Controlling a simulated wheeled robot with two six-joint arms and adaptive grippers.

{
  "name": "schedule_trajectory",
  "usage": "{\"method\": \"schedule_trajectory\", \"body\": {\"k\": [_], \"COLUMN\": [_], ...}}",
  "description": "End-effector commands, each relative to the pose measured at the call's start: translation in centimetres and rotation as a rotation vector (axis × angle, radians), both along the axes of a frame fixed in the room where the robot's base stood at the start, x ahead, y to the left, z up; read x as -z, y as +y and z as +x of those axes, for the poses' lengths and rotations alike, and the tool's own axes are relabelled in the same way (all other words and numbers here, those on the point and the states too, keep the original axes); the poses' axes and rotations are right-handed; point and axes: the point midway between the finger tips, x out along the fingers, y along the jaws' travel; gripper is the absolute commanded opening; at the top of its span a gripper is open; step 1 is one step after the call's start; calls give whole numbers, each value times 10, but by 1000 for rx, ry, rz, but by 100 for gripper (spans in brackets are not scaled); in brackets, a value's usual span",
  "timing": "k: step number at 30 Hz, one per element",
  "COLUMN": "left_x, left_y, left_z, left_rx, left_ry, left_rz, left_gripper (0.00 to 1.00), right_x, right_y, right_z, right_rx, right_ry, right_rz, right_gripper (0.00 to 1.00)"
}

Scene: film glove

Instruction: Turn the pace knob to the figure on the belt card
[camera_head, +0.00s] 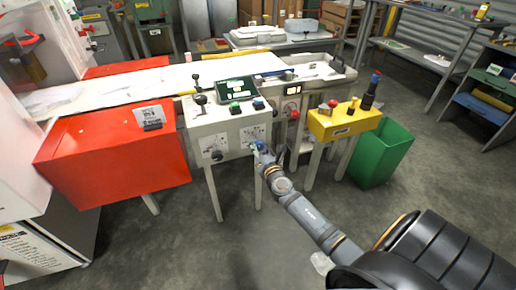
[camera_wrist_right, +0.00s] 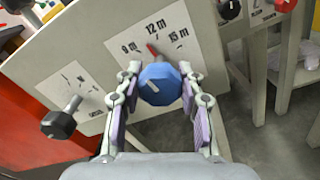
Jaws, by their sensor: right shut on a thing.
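The pace knob is blue and many-sided (camera_wrist_right: 160,84) and stands out from the pale front panel in the right wrist view. Its dial plate reads 9 m, 12 m and 15 m (camera_wrist_right: 157,29). A red pointer (camera_wrist_right: 152,50) points up, close to the 12 m mark, leaning slightly towards 9 m. My right gripper (camera_wrist_right: 158,96) is shut on the blue knob, with one finger at each side. In the head view, my right gripper (camera_head: 261,150) is at the console's lower right front. The belt card (camera_head: 149,116) stands on the red cover; its figure is too small to read.
A black knob (camera_wrist_right: 58,124) juts out left of the blue one. The console (camera_head: 224,115) carries levers, buttons and a screen. A yellow box (camera_head: 343,121) on legs and a green bin (camera_head: 382,154) stand to the right. Grey floor is open in front.

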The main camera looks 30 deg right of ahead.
Motion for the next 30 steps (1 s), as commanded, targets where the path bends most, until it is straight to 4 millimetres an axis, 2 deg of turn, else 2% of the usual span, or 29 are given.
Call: {"method": "schedule_trajectory", "body": {"k": [11,24,30], "left_x": [-52,-122,-104], "left_y": [-14,-28,-33], "left_z": [11,2,6], "left_rx": [9,29,34], "left_ry": [5,15,-39], "left_rz": [-24,-49,-70], "left_gripper": [40,40,40], "right_x": [3,3,4], "right_y": [0,0,0], "right_z": [0,0,0], "right_rx": [-1,0,0], "right_ry": [-84,-181,-225], "right_rz": [348,754,938], "right_gripper": [6,6,6]}}
